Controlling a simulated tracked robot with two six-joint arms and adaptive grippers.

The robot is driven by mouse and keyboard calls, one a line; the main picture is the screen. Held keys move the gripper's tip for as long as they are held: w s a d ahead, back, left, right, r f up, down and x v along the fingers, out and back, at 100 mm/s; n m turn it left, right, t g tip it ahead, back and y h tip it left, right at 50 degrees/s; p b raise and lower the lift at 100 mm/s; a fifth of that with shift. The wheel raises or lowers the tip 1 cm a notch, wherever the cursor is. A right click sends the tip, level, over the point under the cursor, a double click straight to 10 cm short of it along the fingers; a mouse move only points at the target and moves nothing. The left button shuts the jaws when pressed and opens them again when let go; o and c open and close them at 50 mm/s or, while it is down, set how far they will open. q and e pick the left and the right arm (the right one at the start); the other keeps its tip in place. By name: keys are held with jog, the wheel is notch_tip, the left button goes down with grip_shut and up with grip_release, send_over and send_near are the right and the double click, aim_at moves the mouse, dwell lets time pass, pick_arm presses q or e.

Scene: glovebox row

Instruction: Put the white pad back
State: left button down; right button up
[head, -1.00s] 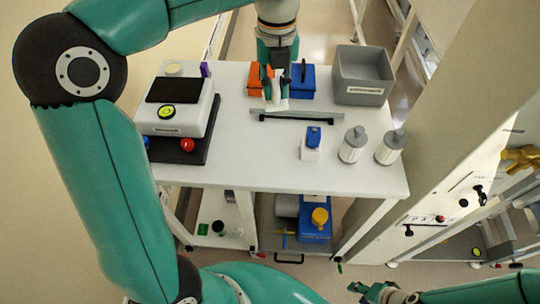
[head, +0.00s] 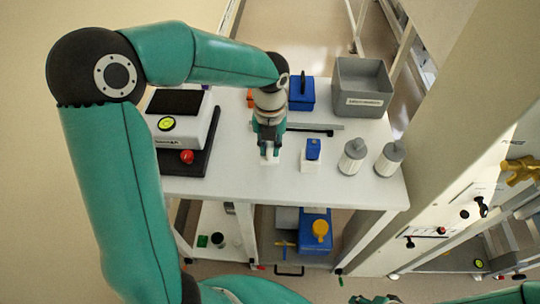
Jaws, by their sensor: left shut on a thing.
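My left gripper (head: 269,152) points down over the front middle of the white table. It is shut on the white pad (head: 269,160), a small pale piece at its fingertips, low over the tabletop. White on white, I cannot tell whether the pad touches the table. My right gripper (head: 374,299) shows only in part at the bottom edge, away from the table, and its fingers cannot be made out.
A white box with a blue top (head: 312,152) stands just right of my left gripper. Two grey-capped containers (head: 352,157) (head: 389,159) stand further right. Behind are a dark bar (head: 318,130), a blue box (head: 301,97) and a grey bin (head: 362,88). A scale-like device (head: 180,121) stands left.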

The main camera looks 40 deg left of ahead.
aim_at(270, 157)
pick_arm(q)
jog(key=shift+f, duration=2.25)
jog(key=shift+f, duration=0.15)
jog(key=c, duration=1.1)
grip_release()
jog(key=shift+o, duration=0.2)
notch_tip(270, 157, up, 12)
jog(key=shift+r, duration=0.2)
